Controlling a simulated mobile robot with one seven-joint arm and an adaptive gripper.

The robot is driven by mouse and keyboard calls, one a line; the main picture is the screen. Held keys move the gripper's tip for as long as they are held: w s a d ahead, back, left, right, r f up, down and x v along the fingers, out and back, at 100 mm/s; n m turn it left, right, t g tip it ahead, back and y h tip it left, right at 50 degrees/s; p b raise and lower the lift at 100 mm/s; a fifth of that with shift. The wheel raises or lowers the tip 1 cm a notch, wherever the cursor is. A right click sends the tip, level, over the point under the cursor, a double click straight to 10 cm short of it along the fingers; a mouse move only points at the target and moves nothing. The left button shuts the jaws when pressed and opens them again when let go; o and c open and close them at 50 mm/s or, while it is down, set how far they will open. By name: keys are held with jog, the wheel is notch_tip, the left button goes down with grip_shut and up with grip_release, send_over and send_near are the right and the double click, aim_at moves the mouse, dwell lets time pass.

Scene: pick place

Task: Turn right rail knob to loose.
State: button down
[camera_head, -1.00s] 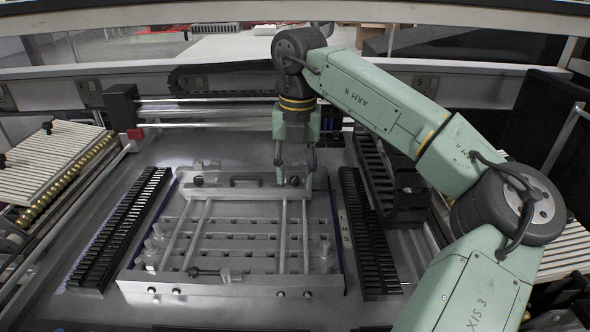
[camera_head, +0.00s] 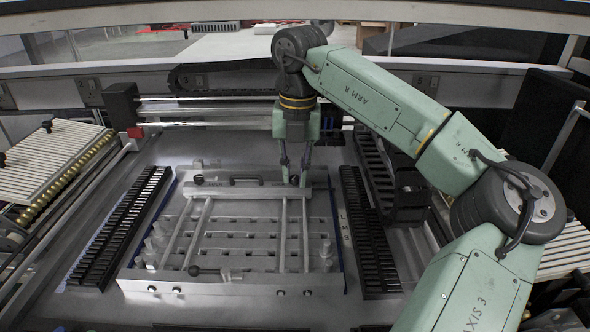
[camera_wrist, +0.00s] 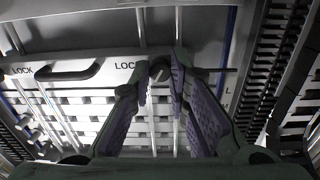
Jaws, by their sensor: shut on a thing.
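The right rail knob (camera_wrist: 159,72) is a small dark round knob on the pale crossbar at the back of the fixture. In the wrist view it sits between the two purple-padded fingertips of my gripper (camera_wrist: 161,80), which are shut on it. In the head view my gripper (camera_head: 294,178) points down onto the right end of the crossbar (camera_head: 250,192), and the fingers partly hide the knob. The word LOCK is printed left of the knob, its end covered by a finger. The knob's exact turn angle is hard to tell.
A left knob (camera_head: 198,180) and a dark handle (camera_head: 246,179) sit on the same crossbar. Black slotted racks (camera_head: 368,235) flank the fixture.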

jog(key=n, duration=0.5)
jog(key=shift+n, duration=0.3)
jog(key=n+p, duration=0.1)
jog(key=n, duration=0.5)
jog(key=shift+w, duration=0.1)
jog(key=n+p, duration=0.1)
jog(key=n, duration=0.5)
jog(key=shift+n, duration=0.4)
jog(key=n, duration=0.5)
jog(key=shift+h, duration=0.3)
jog(key=shift+n, duration=0.4)
jog(key=c, duration=1.5)
grip_release()
